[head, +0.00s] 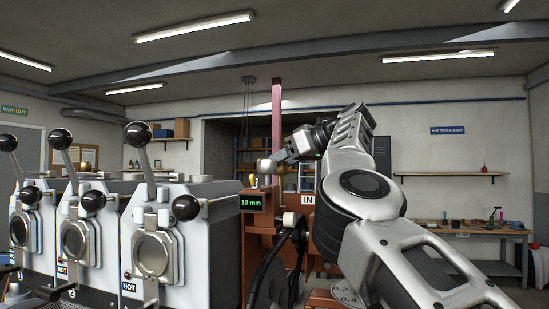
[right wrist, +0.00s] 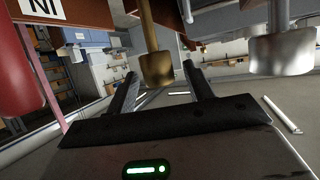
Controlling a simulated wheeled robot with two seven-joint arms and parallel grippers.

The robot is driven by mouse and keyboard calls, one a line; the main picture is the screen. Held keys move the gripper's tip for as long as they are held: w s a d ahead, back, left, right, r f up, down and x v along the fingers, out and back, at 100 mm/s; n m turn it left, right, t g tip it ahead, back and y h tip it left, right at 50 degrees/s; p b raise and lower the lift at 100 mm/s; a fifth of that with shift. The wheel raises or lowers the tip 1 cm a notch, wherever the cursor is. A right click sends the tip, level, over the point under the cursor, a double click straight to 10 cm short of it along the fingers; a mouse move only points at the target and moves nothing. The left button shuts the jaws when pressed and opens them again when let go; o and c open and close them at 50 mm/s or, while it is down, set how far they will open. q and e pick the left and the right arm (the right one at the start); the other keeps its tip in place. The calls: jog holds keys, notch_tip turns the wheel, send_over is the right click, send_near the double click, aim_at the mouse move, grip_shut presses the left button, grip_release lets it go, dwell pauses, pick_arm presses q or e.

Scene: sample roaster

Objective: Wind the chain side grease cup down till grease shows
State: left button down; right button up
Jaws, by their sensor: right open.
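A brass grease cup (right wrist: 157,68) on a brass stem stands between the two spread fingers of my right gripper (right wrist: 162,88) in the right wrist view. The gripper is open, and I cannot tell whether a finger touches the cup. A second, silver-grey cup (right wrist: 282,52) on a grey stem is to the right, outside the fingers. In the head view my right gripper (head: 273,165) reaches to the orange machine (head: 262,222), where brass (head: 253,181) shows by its tip. I cannot tell which cup is on the chain side, and no grease is visible. My left gripper is out of view.
Roasters (head: 170,235) with black-knobbed levers stand at the left. A dark wheel (head: 270,280) is low in front of the orange machine. A workbench (head: 470,230) is at the far right.

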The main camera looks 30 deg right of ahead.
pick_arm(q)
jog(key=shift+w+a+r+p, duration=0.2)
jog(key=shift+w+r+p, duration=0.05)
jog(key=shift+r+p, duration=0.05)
pick_arm(e)
jog(key=shift+x, duration=1.2)
jog(key=c, duration=1)
jog(key=shift+d+f+m+h+b, duration=0.1)
jog(key=shift+f+m+h+b, duration=0.2)
jog(key=shift+m+h+b, duration=0.5)
jog(key=shift+o, duration=0.2)
jog(key=shift+w+t+b, duration=0.1)
jog(key=shift+t+b, duration=0.2)
jog(key=shift+b, duration=0.15)
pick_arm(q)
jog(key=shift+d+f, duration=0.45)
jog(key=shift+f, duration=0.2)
pick_arm(e)
jog(key=shift+d+r+m+h, duration=0.15)
jog(key=shift+r+m+h, duration=0.15)
jog(key=shift+m+h, duration=0.6)
